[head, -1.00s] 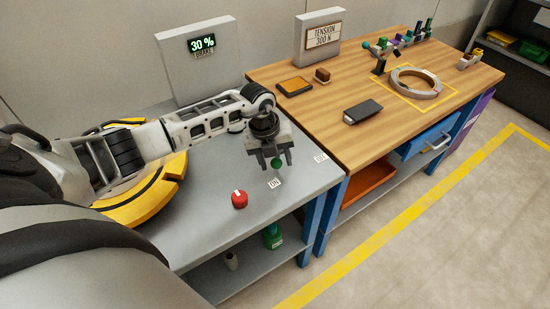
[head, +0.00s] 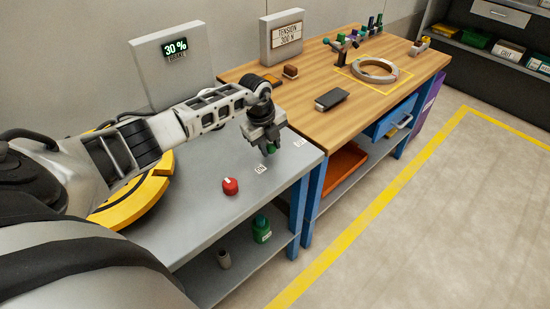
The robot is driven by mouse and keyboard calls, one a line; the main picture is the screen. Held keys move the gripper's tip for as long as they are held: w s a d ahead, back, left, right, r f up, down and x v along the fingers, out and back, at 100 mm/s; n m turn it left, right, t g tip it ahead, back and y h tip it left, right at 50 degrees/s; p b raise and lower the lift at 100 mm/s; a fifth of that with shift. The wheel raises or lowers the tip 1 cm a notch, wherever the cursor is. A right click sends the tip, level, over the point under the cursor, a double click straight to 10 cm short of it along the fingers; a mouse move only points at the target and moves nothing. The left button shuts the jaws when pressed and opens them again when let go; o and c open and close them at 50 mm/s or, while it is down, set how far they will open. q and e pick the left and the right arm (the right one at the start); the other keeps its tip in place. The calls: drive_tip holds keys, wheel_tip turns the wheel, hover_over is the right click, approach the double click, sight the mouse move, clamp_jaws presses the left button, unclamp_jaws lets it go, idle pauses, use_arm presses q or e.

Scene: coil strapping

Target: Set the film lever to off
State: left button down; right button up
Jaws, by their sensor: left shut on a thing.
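The film lever's green knob (head: 270,148) is at the right part of the grey bench top. My left gripper (head: 267,149) reaches down over it from above and is shut on it; the fingers hide part of the knob and most of the lever. A small white ON label (head: 261,169) lies just in front of the gripper. A second small white label (head: 299,142) lies to the right, near the bench's edge; its text is too small to read surely. My right gripper is not in view.
A red knob (head: 230,186) stands on the grey bench (head: 200,215), left of the ON label. The wooden table (head: 310,72) adjoins at right, with a dark flat device (head: 331,99) and a grey ring (head: 375,70).

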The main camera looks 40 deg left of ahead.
use_arm(q)
drive_tip(key=shift+w+d+r+n, duration=0.1)
drive_tip(key=shift+w+d+n, duration=0.1)
drive_tip(key=shift+w+n, duration=0.25)
drive_tip(key=shift+w+d+n, duration=0.15)
drive_tip(key=shift+n, duration=0.4)
drive_tip(key=shift+w+d+n+y, duration=0.2)
drive_tip(key=shift+w+n+y, duration=0.1)
drive_tip(key=shift+w+n, duration=0.5)
drive_tip(key=shift+w+d+n, duration=0.1)
drive_tip(key=shift+w+n, duration=0.5)
drive_tip(key=shift+n, duration=0.4)
drive_tip(key=w+n+y+b, duration=0.1)
drive_tip(key=w+n+b, duration=0.1)
drive_tip(key=n, duration=0.1)
drive_tip(key=shift+w, duration=0.25)
drive_tip(key=shift+w+a+n+b, duration=0.35)
drive_tip(key=shift+w+n+b, duration=0.2)
drive_tip(key=shift+n+b, duration=0.5)
drive_tip(key=shift+w+a+n+y+b, duration=0.15)
drive_tip(key=shift+w+n+y+b, duration=0.15)
drive_tip(key=shift+n, duration=0.25)
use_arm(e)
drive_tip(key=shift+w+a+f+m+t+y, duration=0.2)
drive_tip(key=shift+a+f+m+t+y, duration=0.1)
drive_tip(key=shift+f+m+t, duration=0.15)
use_arm(q)
drive_tip(key=c, duration=1.1)
unclamp_jaws()
